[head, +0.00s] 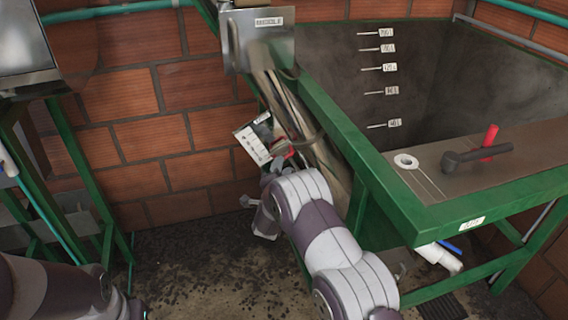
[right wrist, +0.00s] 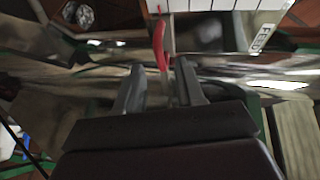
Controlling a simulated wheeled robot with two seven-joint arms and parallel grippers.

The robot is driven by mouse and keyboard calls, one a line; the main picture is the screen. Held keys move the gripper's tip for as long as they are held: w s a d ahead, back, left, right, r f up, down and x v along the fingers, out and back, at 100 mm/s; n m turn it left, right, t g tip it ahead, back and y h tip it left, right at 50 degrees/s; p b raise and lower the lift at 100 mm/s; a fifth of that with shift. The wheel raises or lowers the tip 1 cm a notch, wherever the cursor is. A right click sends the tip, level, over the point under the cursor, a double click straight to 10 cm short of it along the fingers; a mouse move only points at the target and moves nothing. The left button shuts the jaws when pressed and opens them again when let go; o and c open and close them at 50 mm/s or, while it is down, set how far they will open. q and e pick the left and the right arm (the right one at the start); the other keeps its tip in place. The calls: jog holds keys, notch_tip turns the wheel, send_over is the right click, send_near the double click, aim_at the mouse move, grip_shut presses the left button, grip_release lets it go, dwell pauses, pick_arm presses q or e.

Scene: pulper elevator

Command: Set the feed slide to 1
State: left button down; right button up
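The feed slide's white scale plate (head: 255,143) hangs at the chute by the brick wall, left of the green-rimmed tank. Its red handle (head: 285,149) shows in the head view just above my right wrist. In the right wrist view, the red handle (right wrist: 160,45) stands between the fingertips of my right gripper (right wrist: 160,72), with the white scale (right wrist: 232,4) and a FEED label (right wrist: 262,38) behind it. The fingers are apart, with gaps beside the handle. The scale's numbers are too small to read. My left arm shows at the lower left of the head view; its gripper is out of sight.
A metal box labelled MIDDLE (head: 262,38) sits above the chute. The tank's green rim (head: 350,130) runs close along the right of my right arm. A second red handle (head: 490,142) stands on the tank's ledge. Green legs (head: 80,170) stand at the left.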

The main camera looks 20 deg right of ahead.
jog(key=x, duration=0.3)
jog(key=shift+d, duration=0.15)
jog(key=shift+w+d, duration=0.15)
jog(key=shift+w, duration=0.35)
grip_shut()
jog(key=shift+a+r, duration=0.3)
jog(key=shift+r, duration=0.3)
jog(key=shift+a+r, duration=0.3)
jog(key=shift+r, duration=0.3)
grip_release()
send_near(286, 158)
jog(key=s+a+r, duration=0.2)
jog(key=s+a, duration=0.1)
jog(key=shift+s, duration=0.2)
